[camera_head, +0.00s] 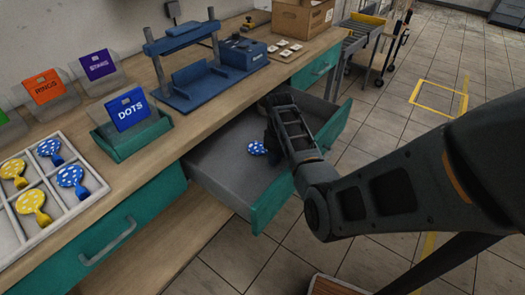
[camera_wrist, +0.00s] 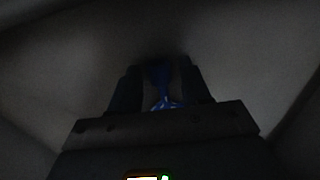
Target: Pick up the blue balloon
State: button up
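A blue balloon with white dots (camera_head: 257,148) lies on the floor of the open drawer (camera_head: 222,160), partly hidden by my arm. In the dark wrist view, the blue balloon (camera_wrist: 165,103) shows between the two fingers of my gripper (camera_wrist: 160,78). The fingers stand apart on either side of it, with a narrow gap visible. My gripper is down inside the drawer; in the head view its fingertips are mostly hidden by my arm. Two more blue balloons (camera_head: 70,175) lie in the white divided tray (camera_head: 98,184) on the bench.
The drawer walls and teal front (camera_head: 272,204) surround my gripper closely. Yellow balloons (camera_head: 30,201) share the tray. Behind stand a teal holder with a blue DOTS card (camera_head: 127,108), a blue press (camera_head: 190,85) and a cardboard box (camera_head: 302,17). Tiled floor is open at right.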

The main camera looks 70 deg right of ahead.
jog(key=c, duration=0.7)
